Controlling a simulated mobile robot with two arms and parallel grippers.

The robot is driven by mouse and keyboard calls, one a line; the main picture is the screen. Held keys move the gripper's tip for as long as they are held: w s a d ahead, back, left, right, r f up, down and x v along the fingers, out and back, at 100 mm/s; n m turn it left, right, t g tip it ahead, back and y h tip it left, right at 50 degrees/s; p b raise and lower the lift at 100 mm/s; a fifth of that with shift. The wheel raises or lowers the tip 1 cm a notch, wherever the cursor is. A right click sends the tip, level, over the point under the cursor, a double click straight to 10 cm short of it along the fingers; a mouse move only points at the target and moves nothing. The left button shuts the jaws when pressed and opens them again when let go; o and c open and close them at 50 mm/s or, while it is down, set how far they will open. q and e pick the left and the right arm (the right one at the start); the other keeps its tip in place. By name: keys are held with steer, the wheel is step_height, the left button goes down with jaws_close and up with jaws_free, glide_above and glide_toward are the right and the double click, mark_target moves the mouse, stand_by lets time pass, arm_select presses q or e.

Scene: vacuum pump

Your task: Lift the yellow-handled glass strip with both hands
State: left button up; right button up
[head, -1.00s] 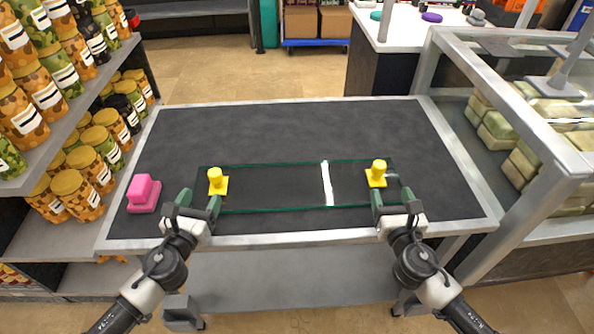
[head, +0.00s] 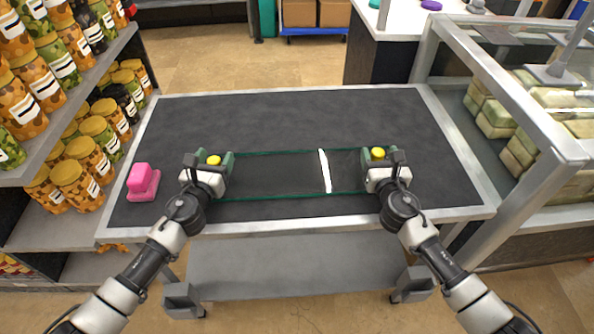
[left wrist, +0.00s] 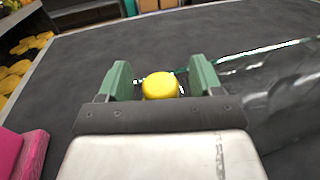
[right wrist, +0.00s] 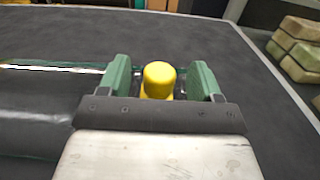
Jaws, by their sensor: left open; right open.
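The clear glass strip (head: 270,174) with green edges lies on the dark table top. A white streak (head: 324,171) crosses it right of its middle. My left gripper (head: 214,160) is open around the left yellow handle (head: 213,160). In the left wrist view this handle (left wrist: 160,86) stands between the two green fingers, with gaps on both sides. My right gripper (head: 379,153) is open around the right yellow handle (head: 378,153). In the right wrist view that handle (right wrist: 159,80) stands between the fingers, apart from both. The grippers hide the handles' lower parts in the head view.
A pink object (head: 142,182) sits on the table (head: 290,115) left of my left gripper. The table behind the strip is clear. Shelves of jars (head: 85,150) stand at the left, and a metal-framed case (head: 520,95) at the right.

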arm_select(q)
steer(key=shift+w+d, duration=0.15)
steer(key=shift+w, duration=0.5)
arm_select(e)
steer(key=shift+w, duration=0.7)
arm_select(q)
steer(key=shift+c, duration=0.3)
arm_select(e)
steer(key=shift+c, duration=0.3)
arm_select(q)
jaws_close()
arm_select(e)
jaws_close()
arm_select(q)
steer(key=shift+w+r, duration=0.15)
steer(key=shift+r, duration=0.15)
arm_select(e)
steer(key=shift+w+r, duration=0.15)
steer(key=shift+r, duration=0.2)
